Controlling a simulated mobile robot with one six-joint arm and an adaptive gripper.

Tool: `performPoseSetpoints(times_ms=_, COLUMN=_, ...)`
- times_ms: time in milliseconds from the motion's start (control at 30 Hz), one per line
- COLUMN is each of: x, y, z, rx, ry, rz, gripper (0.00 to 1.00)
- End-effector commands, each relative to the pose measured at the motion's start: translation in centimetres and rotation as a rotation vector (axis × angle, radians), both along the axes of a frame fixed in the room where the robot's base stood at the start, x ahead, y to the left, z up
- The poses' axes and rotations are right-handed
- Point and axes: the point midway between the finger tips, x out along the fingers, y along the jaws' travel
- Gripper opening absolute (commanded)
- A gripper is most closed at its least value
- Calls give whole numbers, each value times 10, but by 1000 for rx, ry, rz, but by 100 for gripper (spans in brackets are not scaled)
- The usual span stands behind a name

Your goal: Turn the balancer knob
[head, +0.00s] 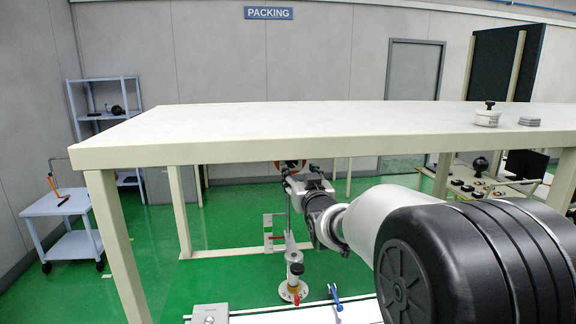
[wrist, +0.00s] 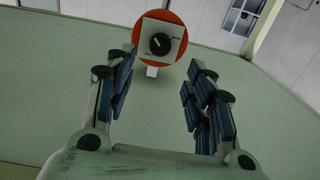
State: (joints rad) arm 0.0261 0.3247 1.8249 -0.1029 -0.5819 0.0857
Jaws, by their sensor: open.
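The balancer knob (wrist: 158,43) is a round black knob with a white pointer mark. It sits on a white square plate with an orange-red disc (wrist: 145,25) behind it. In the wrist view it is ahead of my gripper (wrist: 163,72), near the top centre, between the two fingertips and apart from them. The pointer leans to the upper left. My gripper is open and empty. In the head view my gripper (head: 298,176) reaches below the white tabletop, and only a bit of the orange disc (head: 290,164) shows behind it; the knob is hidden there.
A long white table (head: 300,118) spans the view above my arm, its front edge close over the gripper. A post on a round base (head: 293,290) stands below. A blue-handled item (head: 335,297) is to its right. A grey cart (head: 62,215) stands far left.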

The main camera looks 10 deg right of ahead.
Motion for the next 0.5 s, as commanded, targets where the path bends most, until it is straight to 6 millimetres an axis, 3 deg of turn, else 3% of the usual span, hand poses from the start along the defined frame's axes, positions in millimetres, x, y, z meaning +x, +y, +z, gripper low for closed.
performPoseSetpoints(times_ms=200, x=48, y=2, z=-1, rx=1, ry=1, rz=0, gripper=49)
performPoseSetpoints(times_ms=500, x=85, y=3, z=0, rx=1, ry=1, rz=0, gripper=49)
